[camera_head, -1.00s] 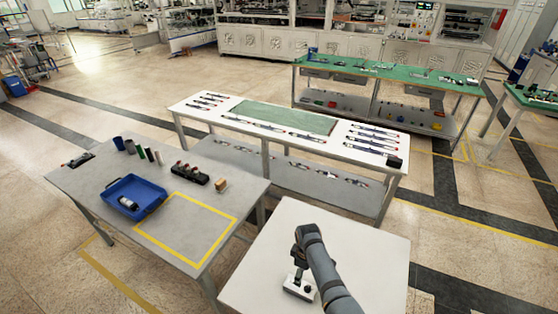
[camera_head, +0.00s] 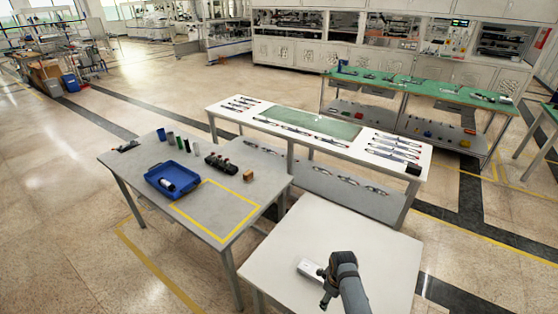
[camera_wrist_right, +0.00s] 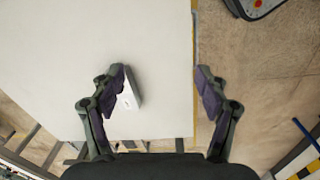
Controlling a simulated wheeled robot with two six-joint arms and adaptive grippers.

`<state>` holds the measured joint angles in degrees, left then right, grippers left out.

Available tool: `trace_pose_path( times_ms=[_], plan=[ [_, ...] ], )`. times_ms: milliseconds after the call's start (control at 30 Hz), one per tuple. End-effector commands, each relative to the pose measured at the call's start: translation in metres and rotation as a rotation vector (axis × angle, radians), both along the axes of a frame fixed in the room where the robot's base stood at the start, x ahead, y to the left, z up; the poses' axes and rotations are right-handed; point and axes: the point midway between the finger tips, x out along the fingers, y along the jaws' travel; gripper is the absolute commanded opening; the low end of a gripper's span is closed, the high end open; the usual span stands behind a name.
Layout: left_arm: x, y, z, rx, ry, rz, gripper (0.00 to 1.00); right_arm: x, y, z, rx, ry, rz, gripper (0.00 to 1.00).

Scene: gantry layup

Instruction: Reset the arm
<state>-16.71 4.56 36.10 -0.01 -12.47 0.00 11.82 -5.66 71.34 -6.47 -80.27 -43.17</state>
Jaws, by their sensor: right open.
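My right arm comes in from the bottom right of the head view. Its gripper (camera_head: 328,287) is over the white table (camera_head: 300,228), beside a small white box-like object (camera_head: 308,267) that it partly covers. In the right wrist view the two fingers of the right gripper (camera_wrist_right: 162,82) are wide apart with nothing held between them. The white object (camera_wrist_right: 130,94) lies on the table there, partly hidden behind the left finger. My left gripper is not in view.
A grey table (camera_head: 140,164) at the left carries a blue tray (camera_head: 158,190), several small items and a yellow-taped square. A long white table (camera_head: 235,117) with tools stands behind. Green-topped benches (camera_head: 405,83) are farther back. Most of the near white table is bare.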

Motion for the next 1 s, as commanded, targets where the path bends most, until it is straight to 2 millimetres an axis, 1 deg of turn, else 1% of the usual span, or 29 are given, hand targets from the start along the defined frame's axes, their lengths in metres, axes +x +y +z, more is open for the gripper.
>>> trace_pose_path(
  times_ms=[33, 100, 200, 267, 367, 433, 500, 667, 800, 900, 1000],
  plan=[
    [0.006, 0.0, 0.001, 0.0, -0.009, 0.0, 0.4, -0.007, -0.007, 0.002, -0.003, -0.01, -0.033, 0.75],
    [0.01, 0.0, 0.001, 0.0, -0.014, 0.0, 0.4, -0.016, -0.015, 0.007, -0.006, -0.026, -0.09, 0.75],
    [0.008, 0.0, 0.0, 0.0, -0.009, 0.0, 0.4, -0.032, -0.029, 0.017, -0.011, -0.056, -0.177, 0.75],
    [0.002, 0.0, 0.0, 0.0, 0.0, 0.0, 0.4, -0.044, -0.037, 0.026, -0.011, -0.075, -0.235, 0.75],
    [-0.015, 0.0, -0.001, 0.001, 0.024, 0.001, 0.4, -0.066, -0.05, 0.044, -0.012, -0.115, -0.333, 0.75],
    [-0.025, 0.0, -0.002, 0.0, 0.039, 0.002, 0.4, -0.082, -0.057, 0.059, -0.01, -0.141, -0.398, 0.75],
    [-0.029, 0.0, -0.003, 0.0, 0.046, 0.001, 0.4, -0.097, -0.061, 0.075, -0.003, -0.168, -0.454, 0.75],
    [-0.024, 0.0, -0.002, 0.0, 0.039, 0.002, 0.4, -0.124, -0.066, 0.109, 0.014, -0.216, -0.552, 0.75],
    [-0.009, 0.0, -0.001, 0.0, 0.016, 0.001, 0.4, -0.145, -0.066, 0.135, 0.034, -0.248, -0.615, 0.75],
    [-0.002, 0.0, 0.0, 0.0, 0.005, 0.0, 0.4, -0.157, -0.065, 0.153, 0.048, -0.268, -0.651, 0.75],
    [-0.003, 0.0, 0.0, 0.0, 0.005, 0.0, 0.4, -0.169, -0.064, 0.17, 0.063, -0.284, -0.683, 0.75]
  ],
)
